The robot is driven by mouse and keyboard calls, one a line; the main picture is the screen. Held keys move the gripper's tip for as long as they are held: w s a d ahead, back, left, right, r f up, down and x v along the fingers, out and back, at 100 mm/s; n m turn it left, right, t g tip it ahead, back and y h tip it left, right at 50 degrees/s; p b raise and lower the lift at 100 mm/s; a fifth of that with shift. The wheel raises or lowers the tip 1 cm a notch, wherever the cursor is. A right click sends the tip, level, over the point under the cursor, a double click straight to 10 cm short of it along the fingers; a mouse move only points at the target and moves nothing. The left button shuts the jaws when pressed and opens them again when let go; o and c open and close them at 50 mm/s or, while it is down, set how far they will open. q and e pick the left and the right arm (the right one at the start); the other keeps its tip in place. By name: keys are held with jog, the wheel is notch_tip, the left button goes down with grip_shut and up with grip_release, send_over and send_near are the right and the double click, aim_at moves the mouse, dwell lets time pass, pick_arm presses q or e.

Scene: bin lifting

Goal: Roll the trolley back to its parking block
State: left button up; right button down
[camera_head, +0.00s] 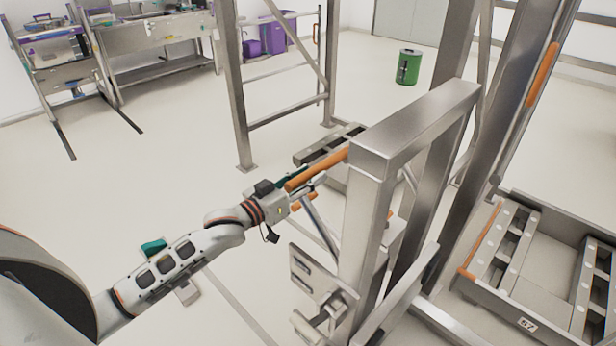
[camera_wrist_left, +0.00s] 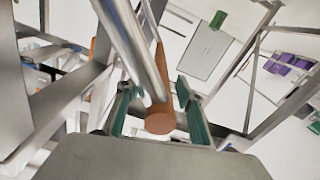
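A steel frame with orange grips stands at centre, partly behind a thick steel post. One orange grip (camera_head: 318,169) slopes up to the right beside my left gripper (camera_head: 303,187). In the left wrist view, the end of an orange grip (camera_wrist_left: 160,123) lies between the green fingers of my left gripper (camera_wrist_left: 160,100), with gaps on both sides. The fingers are open. A low steel carriage (camera_head: 528,325) marked 67, with an orange edge bar, is at lower right; I cannot tell if it is the trolley. I cannot make out a parking block. My right gripper is not in view.
The thick steel post (camera_head: 372,215) and its crossbeam stand close to the right of my left gripper. A steel rack (camera_head: 238,90) stands behind. A green bin (camera_head: 408,67) and workbenches (camera_head: 160,70) are farther back. The floor left of centre is clear.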

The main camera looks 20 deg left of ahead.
pick_arm(q)
grip_shut()
jog(key=shift+a, duration=0.15)
